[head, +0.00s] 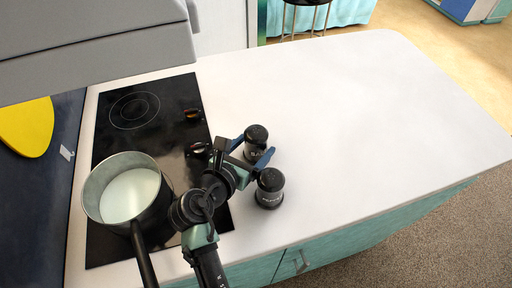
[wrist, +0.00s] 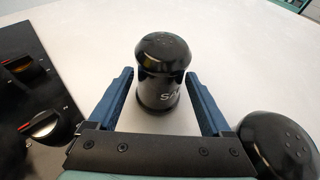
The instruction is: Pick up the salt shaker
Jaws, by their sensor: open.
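The salt shaker (head: 256,143) is a black, domed shaker with white lettering, upright on the white counter, right of the hob. It also shows in the wrist view (wrist: 159,72), where the letters "SA" are readable. My gripper (head: 252,148) is open, with its blue fingers on either side of the salt shaker. In the wrist view the fingers of my gripper (wrist: 160,85) flank the shaker, with a visible gap on each side. A second black shaker (head: 270,188) stands nearer the counter's front edge; it shows at the lower right of the wrist view (wrist: 279,146), close beside the right finger.
A black hob (head: 150,100) with two knobs lies left of the shakers. A grey pot (head: 128,190) with pale contents stands on it, its handle toward the front. The counter (head: 370,110) to the right is clear. A grey hood overhangs the upper left.

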